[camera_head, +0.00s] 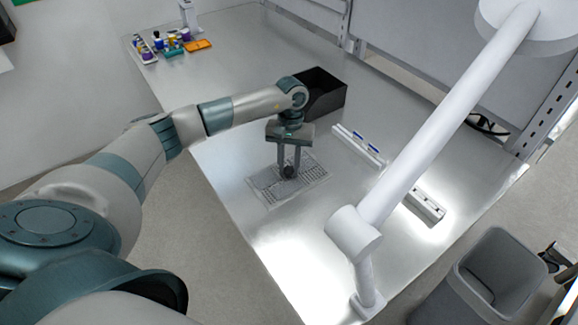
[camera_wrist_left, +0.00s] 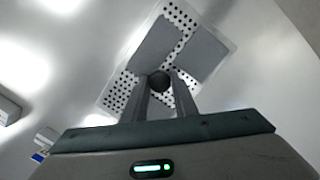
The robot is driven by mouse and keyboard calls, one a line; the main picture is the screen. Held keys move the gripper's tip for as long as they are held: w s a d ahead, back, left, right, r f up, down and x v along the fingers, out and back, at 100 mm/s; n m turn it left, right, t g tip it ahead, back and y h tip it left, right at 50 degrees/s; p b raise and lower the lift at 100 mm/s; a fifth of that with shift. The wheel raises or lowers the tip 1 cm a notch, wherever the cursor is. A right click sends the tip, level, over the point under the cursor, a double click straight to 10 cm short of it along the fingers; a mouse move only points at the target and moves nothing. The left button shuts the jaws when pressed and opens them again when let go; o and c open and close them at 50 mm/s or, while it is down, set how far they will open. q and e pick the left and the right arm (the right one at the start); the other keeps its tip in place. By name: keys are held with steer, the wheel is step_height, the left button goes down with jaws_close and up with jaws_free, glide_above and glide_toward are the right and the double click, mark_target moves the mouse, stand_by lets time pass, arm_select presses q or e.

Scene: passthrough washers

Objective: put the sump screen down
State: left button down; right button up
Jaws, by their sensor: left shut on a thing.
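The sump screen (camera_head: 306,172) is a light, flat, perforated rectangular plate with a dark round knob at its middle. It is level with the metal bench top, on it or just above it; I cannot tell if it touches. My left gripper (camera_head: 289,169) points down over it, its two fingers shut on the knob. In the left wrist view the screen (camera_wrist_left: 180,16) lies beyond the fingertips, with holes and two plain grey patches. The left gripper (camera_wrist_left: 160,88) shows there with the dark knob between its fingers. My right gripper is not in view.
A black open box (camera_head: 325,97) stands behind my left wrist. White rails with blue parts (camera_head: 360,146) lie to the right of the screen. A white lamp arm (camera_head: 440,125) crosses the right side. Bottles (camera_head: 172,40) stand far back left. A grey bin (camera_head: 490,275) is at front right.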

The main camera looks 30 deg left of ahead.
arm_select(q)
steer(key=c, duration=1.4)
jaws_free()
steer(key=shift+c, duration=0.2)
steer(key=shift+r+p, duration=0.15)
steer(key=shift+p, duration=0.2)
steer(key=shift+w+r+b, duration=0.1)
steer(key=shift+r+b, duration=0.05)
steer(key=shift+b, duration=0.25)
step_height(320, 180, up, 12)
steer(key=w+b, duration=0.1)
steer(key=b, duration=0.4)
steer(key=shift+w+a+f+b, duration=0.2)
steer(key=shift+a+f+b, duration=0.05)
steer(key=shift+a+b, duration=0.1)
steer(key=shift+o, duration=0.4)
